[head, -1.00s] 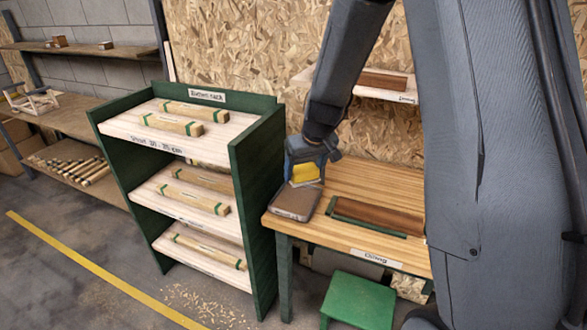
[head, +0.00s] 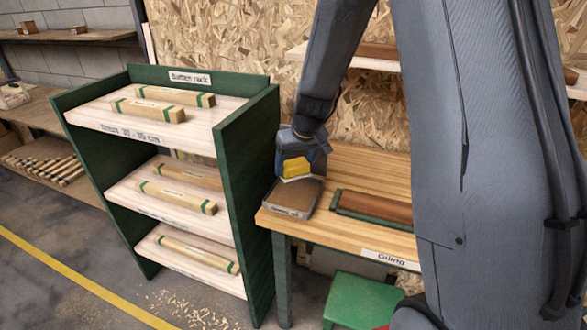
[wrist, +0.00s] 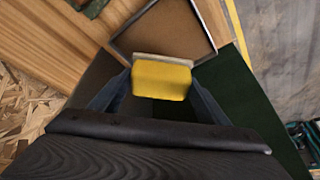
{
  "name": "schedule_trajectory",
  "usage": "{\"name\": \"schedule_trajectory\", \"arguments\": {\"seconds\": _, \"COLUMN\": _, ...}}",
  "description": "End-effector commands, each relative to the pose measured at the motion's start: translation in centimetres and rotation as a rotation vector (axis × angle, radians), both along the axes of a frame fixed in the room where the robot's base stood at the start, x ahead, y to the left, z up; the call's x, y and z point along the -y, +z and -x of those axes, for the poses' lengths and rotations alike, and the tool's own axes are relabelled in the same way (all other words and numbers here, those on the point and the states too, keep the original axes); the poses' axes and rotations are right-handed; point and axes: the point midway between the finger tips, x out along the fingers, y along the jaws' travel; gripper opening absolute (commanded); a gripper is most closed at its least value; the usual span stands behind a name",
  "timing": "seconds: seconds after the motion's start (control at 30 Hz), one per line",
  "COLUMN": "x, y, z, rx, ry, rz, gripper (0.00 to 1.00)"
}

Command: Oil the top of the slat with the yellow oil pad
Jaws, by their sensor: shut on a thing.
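The yellow oil pad (head: 297,168) is held in my gripper (head: 297,160), above the back part of a shallow grey tray with a brown inside (head: 291,196). In the wrist view the pad (wrist: 162,80) sits between my two fingers, with a pale edge along its far side. The tray's rim (wrist: 205,12) shows just beyond it. I cannot tell whether the pad touches the tray. A reddish-brown slat (head: 376,206) lies in a green holder (head: 350,215) on the wooden bench, right of the tray; my arm hides its right end.
A green batten rack (head: 248,150) with several banded battens stands left of the bench (head: 350,165). A green stool (head: 358,300) stands in front of the bench. A wall shelf (head: 375,62) is above. Bare bench top lies behind the slat.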

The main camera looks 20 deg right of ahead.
Motion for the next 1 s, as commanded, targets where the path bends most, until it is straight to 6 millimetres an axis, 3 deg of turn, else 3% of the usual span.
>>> {"name": "schedule_trajectory", "arguments": {"seconds": 0.27, "x": -0.1, "y": -1.3, "z": -0.1, "rx": 0.0, "ry": 0.003, "rz": 0.0, "gripper": 0.52}}
{"name": "schedule_trajectory", "arguments": {"seconds": 0.7, "x": -0.1, "y": -5.5, "z": -0.1, "rx": 0.0, "ry": 0.0, "rz": 0.0, "gripper": 0.52}}
{"name": "schedule_trajectory", "arguments": {"seconds": 1.0, "x": -0.1, "y": -6.0, "z": 0.0, "rx": 0.001, "ry": 0.002, "rz": 0.001, "gripper": 0.52}}
